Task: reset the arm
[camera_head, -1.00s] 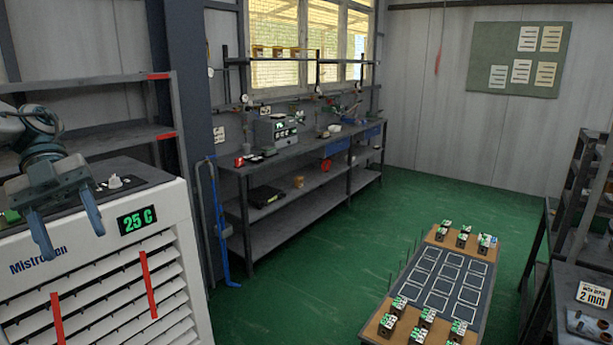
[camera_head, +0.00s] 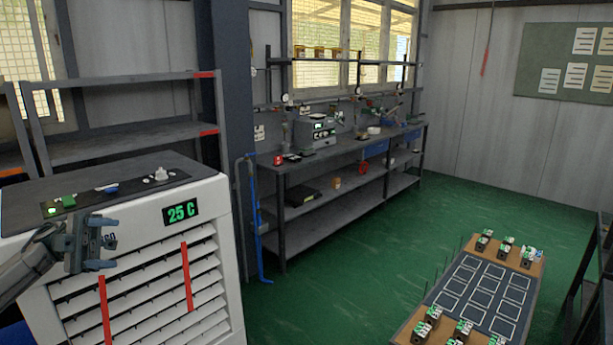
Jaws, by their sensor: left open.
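My left gripper (camera_head: 97,243) is at the lower left, in front of the upper left front of the white cooler (camera_head: 215,195). Its grey-blue fingers are apart, with nothing seen between them. It covers part of the cooler's lettering. My left arm comes in from the left edge. My right gripper is not in view. Several valve blocks (camera_head: 421,331), dark with green and white tops, stand at both ends of a wood-and-dark board (camera_head: 432,302) at the lower right, far from my left gripper.
The cooler's top carries a green switch (camera_head: 69,201), a blue switch and a white knob (camera_head: 161,174); its display (camera_head: 181,211) reads 25 C. A long workbench (camera_head: 345,155) stands along the back wall. Green floor (camera_head: 350,250) lies clear between bench and board.

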